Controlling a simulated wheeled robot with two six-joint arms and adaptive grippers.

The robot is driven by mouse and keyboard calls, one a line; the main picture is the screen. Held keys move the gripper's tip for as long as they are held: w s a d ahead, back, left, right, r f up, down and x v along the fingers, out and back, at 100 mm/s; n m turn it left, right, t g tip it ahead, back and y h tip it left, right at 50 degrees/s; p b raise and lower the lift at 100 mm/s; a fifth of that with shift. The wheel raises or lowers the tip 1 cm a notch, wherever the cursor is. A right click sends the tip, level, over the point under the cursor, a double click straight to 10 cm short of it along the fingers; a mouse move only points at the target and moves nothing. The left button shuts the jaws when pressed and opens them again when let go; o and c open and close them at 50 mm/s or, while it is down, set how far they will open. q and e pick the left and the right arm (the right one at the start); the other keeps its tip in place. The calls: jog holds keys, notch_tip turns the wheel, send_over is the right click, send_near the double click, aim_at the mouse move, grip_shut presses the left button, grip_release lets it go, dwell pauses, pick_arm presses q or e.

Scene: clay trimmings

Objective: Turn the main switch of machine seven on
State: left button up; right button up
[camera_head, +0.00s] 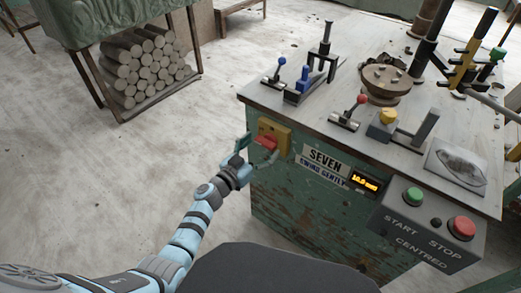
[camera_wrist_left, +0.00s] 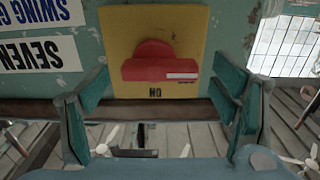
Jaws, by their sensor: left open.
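The main switch is a red rotary handle (camera_head: 265,142) on a yellow plate (camera_head: 284,134), at the left end of machine seven's green front. In the left wrist view, which sees the machine upside down, the red handle (camera_wrist_left: 160,69) lies crosswise with a white mark at its right end. The yellow plate (camera_wrist_left: 191,23) bears the word ON on the side towards my gripper. My left gripper (camera_head: 252,156) is open in front of the switch. Its teal fingers (camera_wrist_left: 160,96) stand apart on either side of the handle, with no clear contact. My right gripper is out of view.
A SEVEN label (camera_head: 325,159) and an orange display (camera_head: 366,182) sit right of the switch. A grey box holds a green START button (camera_head: 413,196) and a red STOP button (camera_head: 461,228). Levers stand on the machine top (camera_head: 345,52). The floor (camera_head: 120,165) at left is clear.

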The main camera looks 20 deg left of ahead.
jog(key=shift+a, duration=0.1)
pick_arm(q)
jog(key=c, duration=1.2)
jog(key=shift+o, duration=0.2)
